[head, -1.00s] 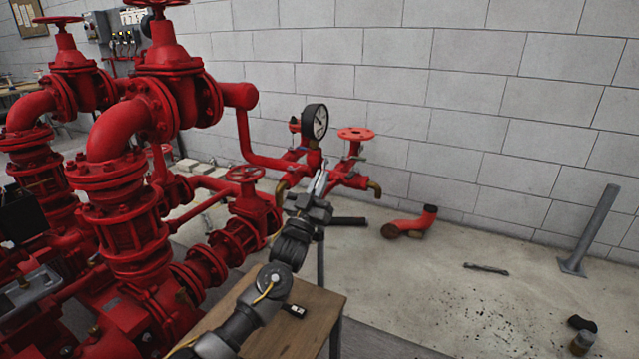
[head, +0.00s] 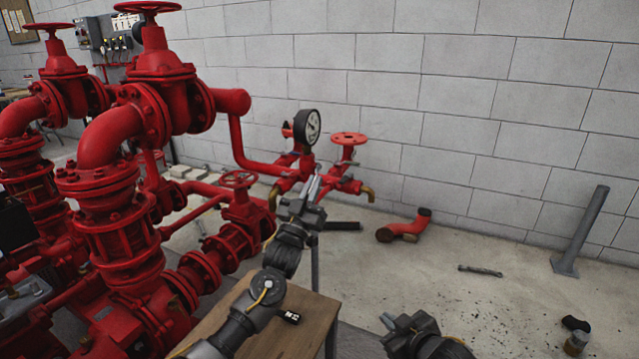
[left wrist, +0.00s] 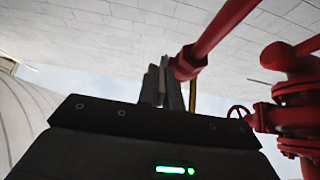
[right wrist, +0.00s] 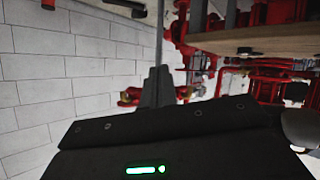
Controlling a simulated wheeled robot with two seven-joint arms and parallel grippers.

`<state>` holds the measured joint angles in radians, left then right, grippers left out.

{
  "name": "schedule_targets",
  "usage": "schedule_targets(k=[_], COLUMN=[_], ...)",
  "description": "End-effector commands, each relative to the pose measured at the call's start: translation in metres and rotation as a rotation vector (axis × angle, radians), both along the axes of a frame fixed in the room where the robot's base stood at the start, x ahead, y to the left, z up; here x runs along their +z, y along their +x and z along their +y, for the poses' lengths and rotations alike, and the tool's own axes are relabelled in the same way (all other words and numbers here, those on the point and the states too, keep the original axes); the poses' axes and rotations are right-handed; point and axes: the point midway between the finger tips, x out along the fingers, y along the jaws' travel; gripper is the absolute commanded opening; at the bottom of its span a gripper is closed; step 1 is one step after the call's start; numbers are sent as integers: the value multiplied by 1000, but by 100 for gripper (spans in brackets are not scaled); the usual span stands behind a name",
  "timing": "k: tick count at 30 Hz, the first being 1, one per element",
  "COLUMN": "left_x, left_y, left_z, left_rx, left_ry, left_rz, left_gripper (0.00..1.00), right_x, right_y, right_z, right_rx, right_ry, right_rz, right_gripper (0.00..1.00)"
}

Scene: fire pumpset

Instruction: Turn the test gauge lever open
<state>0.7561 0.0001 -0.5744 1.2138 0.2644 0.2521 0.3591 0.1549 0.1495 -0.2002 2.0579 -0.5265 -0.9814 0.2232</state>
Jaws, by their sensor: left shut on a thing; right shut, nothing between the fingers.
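The round white-faced test gauge (head: 312,127) stands on red pipework against the back wall. My left gripper (head: 315,184) is just below it in the head view. In the left wrist view, its fingers (left wrist: 165,88) are close together beside a red pipe with a collar (left wrist: 188,62). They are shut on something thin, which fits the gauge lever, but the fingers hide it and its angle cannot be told. My right gripper (head: 388,321) is low at the bottom of the head view, away from the pipework. Its fingers (right wrist: 157,88) are shut and empty.
A red handwheel valve (head: 348,138) is right of the gauge, with a brass outlet (head: 369,193) below. Large red pump pipes (head: 110,220) fill the left. A wooden table (head: 300,325) stands in front. A loose red elbow (head: 405,226) lies on the open floor at right.

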Motion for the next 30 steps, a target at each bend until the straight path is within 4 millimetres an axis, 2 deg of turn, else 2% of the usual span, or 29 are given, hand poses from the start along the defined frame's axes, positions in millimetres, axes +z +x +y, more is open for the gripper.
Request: schedule_targets(k=[1,3,9,15,18,21,24,30], left_x=[-1,-1,-1,-1,-1,-1,-1,-1], left_y=[0,0,0,0,0,0,0,0], left_z=[-1,-1,0,0,0,0,0,0], left_rx=[-1,-1,-1,0,0,0,0,0], left_ry=[1,1,1,1,1,1,1,1], left_rz=[2,2,2,2,2,2,2,2], left_gripper=[0,0,0,0,0,0,0,0], right_x=[26,56,146,228,260,284,299,310], right_y=[22,44,88,106,107,107,106,104], right_z=[10,25,61,82,87,89,90,90], right_rx=[52,126,345,542,617,670,705,730], right_ry=[-4,-2,-12,-41,-53,-66,-74,-77], right_rz=[-66,-140,-309,-400,-418,-426,-426,-424], right_gripper=[0,0,0,0,0,0,0,0])
